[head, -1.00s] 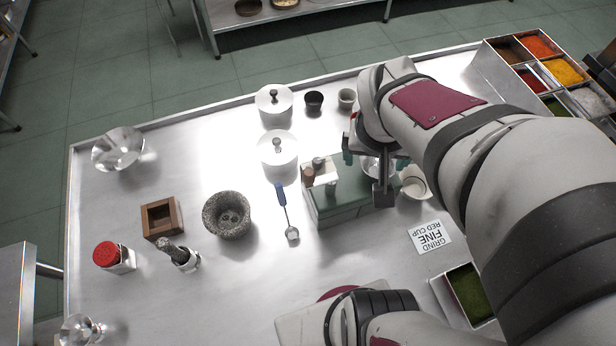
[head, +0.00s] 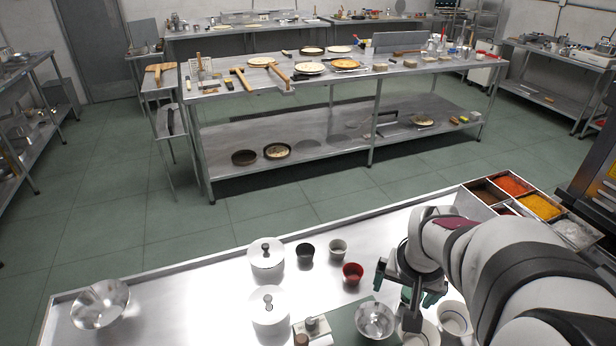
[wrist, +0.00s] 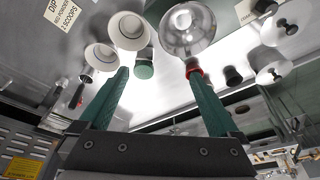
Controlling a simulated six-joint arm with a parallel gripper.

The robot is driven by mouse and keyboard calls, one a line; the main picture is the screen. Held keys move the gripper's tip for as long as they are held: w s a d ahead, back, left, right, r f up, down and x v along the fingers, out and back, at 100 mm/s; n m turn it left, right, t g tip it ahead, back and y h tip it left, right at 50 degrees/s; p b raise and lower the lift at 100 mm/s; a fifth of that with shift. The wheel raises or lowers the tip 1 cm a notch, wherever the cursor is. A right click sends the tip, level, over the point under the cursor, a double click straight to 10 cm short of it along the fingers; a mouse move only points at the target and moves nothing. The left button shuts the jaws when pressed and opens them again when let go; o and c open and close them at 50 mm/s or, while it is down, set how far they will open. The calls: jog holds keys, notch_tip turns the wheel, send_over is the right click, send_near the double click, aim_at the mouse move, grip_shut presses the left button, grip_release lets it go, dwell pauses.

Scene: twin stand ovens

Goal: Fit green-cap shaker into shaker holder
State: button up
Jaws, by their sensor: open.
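My gripper (head: 408,286) is open over the right part of the steel table, to the right of a metal bowl. In the wrist view its green-padded fingers (wrist: 157,70) are spread apart. A green-cap shaker (wrist: 144,68) shows between the fingertips, nearer the left one. Mostly its green cap is visible, and it appears apart from the fingers. In the head view a bit of green (head: 406,294) shows between the fingers, probably this cap. The shaker holder is not in any current view.
The metal bowl (head: 375,320), a red cup (head: 352,273) and white bowls (head: 456,318) stand close around my gripper. White lidded pots (head: 266,257) and a black cup (head: 305,252) stand farther left. A spice tray (head: 540,205) is at the right.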

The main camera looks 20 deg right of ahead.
jog(key=h, duration=0.1)
send_near(409, 302)
jog(key=shift+t, duration=0.3)
jog(key=x, duration=0.7)
jog(key=d+x, duration=0.1)
jog(key=x, duration=0.3)
jog(key=shift+w+d, duration=0.2)
jog(key=shift+w, duration=0.05)
grip_shut()
